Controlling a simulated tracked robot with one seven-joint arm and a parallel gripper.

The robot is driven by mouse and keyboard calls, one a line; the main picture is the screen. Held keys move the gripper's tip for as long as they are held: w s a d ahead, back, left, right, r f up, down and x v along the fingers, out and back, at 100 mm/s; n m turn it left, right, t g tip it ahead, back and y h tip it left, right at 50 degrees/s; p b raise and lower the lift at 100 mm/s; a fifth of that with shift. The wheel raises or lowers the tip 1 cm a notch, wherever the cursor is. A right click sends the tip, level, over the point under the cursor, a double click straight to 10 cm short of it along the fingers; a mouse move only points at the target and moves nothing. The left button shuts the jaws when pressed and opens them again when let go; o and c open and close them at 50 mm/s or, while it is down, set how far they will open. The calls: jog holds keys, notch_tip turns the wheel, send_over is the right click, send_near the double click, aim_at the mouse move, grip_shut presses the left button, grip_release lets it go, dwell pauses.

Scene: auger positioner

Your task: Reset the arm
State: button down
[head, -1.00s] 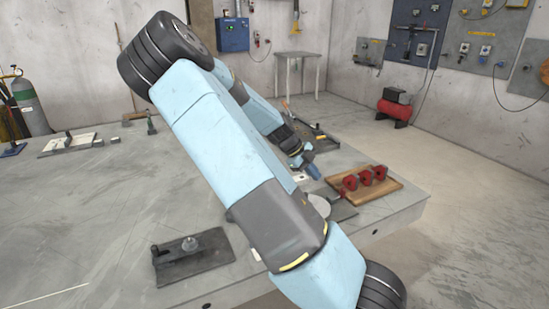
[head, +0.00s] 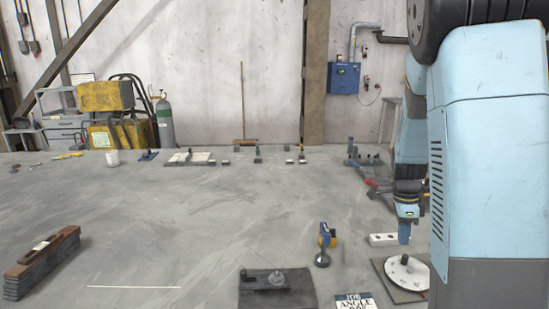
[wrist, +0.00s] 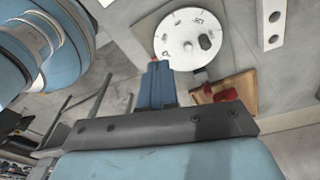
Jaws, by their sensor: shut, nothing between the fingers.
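My arm stands upright at the right of the head view, with its end hanging down. My gripper (head: 404,236) is shut and empty, pointing down above the bench, beside the round white plate (head: 407,273). In the wrist view, my gripper (wrist: 157,72) shows its blue fingers together, with the white plate (wrist: 186,40) beyond them. A dark square base (head: 392,287) lies under the plate. A wooden board (wrist: 246,90) with a red thing on it shows in the wrist view, partly hidden by the gripper mount.
A white block with holes (head: 384,239) lies near the gripper. Stacked bars (head: 42,262) lie at left. The middle of the bench is clear.

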jog(key=s+a+r+n+t, duration=0.3)
jog(key=s+a+r+n, duration=0.3)
jog(key=s+r+n, duration=0.3)
jog(key=s+a+r+n+t+y, duration=0.1)
jog(key=s+a+r+n+t, duration=0.2)
jog(key=s+a+r+n, duration=0.3)
jog(key=s+r+n, duration=0.4)
jog(key=r+n, duration=0.1)
jog(key=n, duration=0.1)
jog(key=shift+s+a+t, duration=0.15)
jog(key=shift+s+t, duration=0.15)
